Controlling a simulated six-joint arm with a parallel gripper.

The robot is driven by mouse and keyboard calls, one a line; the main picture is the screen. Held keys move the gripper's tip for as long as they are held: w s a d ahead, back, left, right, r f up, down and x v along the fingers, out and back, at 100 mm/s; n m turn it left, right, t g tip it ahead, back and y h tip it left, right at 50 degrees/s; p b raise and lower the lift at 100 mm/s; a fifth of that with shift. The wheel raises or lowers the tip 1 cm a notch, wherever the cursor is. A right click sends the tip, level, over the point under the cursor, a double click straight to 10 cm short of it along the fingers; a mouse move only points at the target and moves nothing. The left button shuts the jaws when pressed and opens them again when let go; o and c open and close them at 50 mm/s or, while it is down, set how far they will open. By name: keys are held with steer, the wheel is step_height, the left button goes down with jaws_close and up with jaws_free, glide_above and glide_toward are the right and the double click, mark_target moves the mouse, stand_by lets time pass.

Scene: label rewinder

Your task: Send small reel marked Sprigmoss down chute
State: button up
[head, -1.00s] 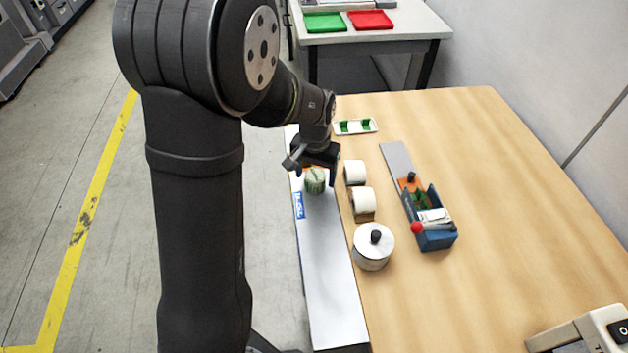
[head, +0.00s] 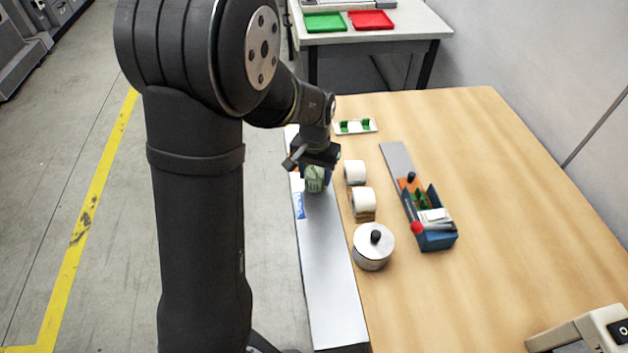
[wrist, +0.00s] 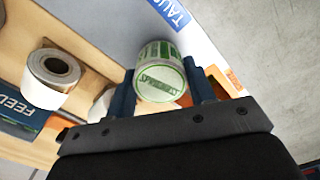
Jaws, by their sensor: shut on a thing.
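A small reel with green-and-white printing (head: 315,180) stands at the far part of a long pale strip (head: 328,270) along the table's left edge. In the wrist view the reel (wrist: 160,72) carries a green word that looks like Sprigmoss, though it is blurred. My gripper (wrist: 167,88) has its two blue-grey fingers on either side of the reel and is shut on it. It also shows in the head view (head: 316,176), partly covering the reel's top. I cannot tell whether the reel is off the strip. No part is clearly recognisable as the chute.
Two white rolls (head: 355,172) (head: 363,201) and a silver lidded pot (head: 374,248) stand just right of the strip. A blue box (head: 437,238) with a red knob is further right. A small tray with green pieces (head: 356,126) lies behind.

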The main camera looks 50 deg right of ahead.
steer(key=shift+r, duration=2.5)
steer(key=w+d+r, duration=0.1)
steer(key=w+d, duration=0.6)
steer(key=d, duration=0.1)
steer(key=shift+w+f, duration=0.15)
steer(key=shift+f, duration=1.1)
steer(key=shift+w+f, duration=0.1)
steer(key=shift+f, duration=1.15)
